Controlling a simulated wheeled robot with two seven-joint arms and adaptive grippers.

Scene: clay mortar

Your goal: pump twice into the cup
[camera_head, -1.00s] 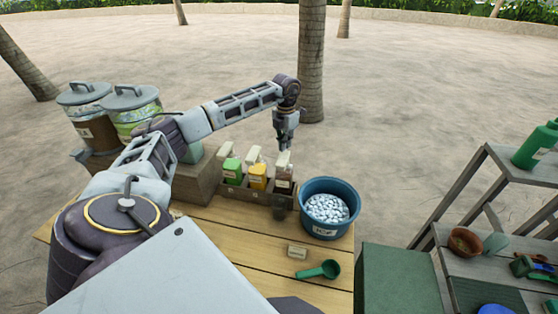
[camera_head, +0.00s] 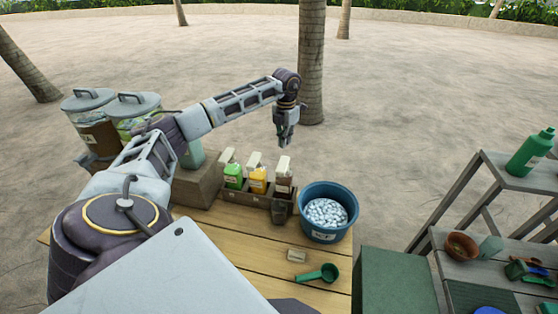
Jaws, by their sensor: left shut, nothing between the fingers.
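Three pump bottles stand in a wooden caddy (camera_head: 231,196) on the table: a green one (camera_head: 233,176), a yellow one (camera_head: 257,180) and a brown one (camera_head: 283,184), each with a pale pump head. A small dark cup (camera_head: 279,213) stands in front of the brown bottle. My left gripper (camera_head: 283,144) is shut and empty, pointing down above the brown bottle's pump head, with a visible gap between them. My right gripper is not in view.
A blue tub of ice (camera_head: 328,228) stands right of the cup. A small label (camera_head: 297,255) and a green scoop (camera_head: 318,273) lie on the table front. Two lidded jars (camera_head: 90,125) stand at the back left. A grey shelf (camera_head: 500,185) is on the right.

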